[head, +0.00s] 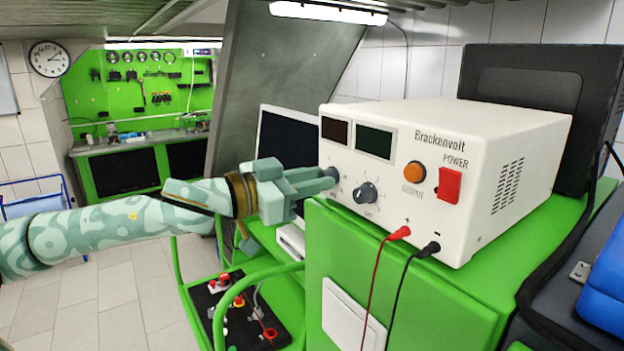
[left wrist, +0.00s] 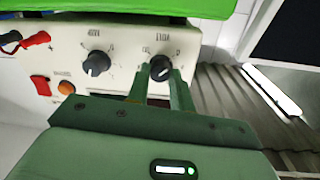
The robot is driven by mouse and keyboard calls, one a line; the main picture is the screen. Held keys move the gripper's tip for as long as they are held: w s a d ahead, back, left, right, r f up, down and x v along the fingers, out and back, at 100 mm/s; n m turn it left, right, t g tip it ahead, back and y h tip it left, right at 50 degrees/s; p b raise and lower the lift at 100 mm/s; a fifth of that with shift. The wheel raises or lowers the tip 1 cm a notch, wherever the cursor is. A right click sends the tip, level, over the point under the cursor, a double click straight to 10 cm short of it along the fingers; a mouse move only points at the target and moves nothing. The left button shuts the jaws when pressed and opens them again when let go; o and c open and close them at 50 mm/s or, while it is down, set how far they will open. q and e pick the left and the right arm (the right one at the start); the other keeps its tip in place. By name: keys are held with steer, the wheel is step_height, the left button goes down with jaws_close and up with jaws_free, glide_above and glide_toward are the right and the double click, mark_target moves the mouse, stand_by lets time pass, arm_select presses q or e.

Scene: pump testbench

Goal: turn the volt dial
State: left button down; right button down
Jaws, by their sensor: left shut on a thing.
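The white Brackenvolt power supply (head: 505,135) stands on a green cabinet at the right of the head view. My left gripper (head: 326,177) reaches its front panel from the left. In the left wrist view, where the panel appears upside down, my left gripper (left wrist: 158,82) has its two fingers on either side of the dark volt dial (left wrist: 160,67) and is shut on it. In the head view the fingers largely hide this dial. The other dial, the amp dial (head: 366,193), is beside it, clear of the fingers; it also shows in the left wrist view (left wrist: 96,63). My right gripper is out of view.
The panel carries an orange output button (head: 414,172) and a red power switch (head: 449,185). A red plug (head: 400,233) and a black plug (head: 431,249) have cables hanging down over the green cabinet (head: 425,300). A dark monitor (head: 288,150) stands behind my left gripper.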

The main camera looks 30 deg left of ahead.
arm_select(q)
steer(key=shift+r+m, duration=0.15)
steer(key=shift+m, duration=0.15)
steer(key=shift+m+p, duration=0.8)
steer(key=shift+m, duration=0.2)
steer(key=m+p, duration=0.2)
steer(key=m, duration=0.1)
steer(key=shift+r+m, duration=0.1)
steer(key=shift+m, duration=0.2)
steer(key=m+y+p, duration=0.1)
steer(key=m+p, duration=0.2)
steer(key=m, duration=0.3)
steer(key=shift+m+p, duration=0.4)
steer(key=shift+s+d+f+m+y+p, duration=0.1)
steer(key=shift+m+y+p, duration=0.15)
steer(key=shift+m+p, duration=1.05)
steer(key=shift+d+f+m+y+p, duration=0.1)
steer(key=shift+m+y+p, duration=0.2)
steer(key=shift+m, duration=2)
steer(key=c, duration=1.2)
jaws_free()
steer(key=shift+c, duration=0.2)
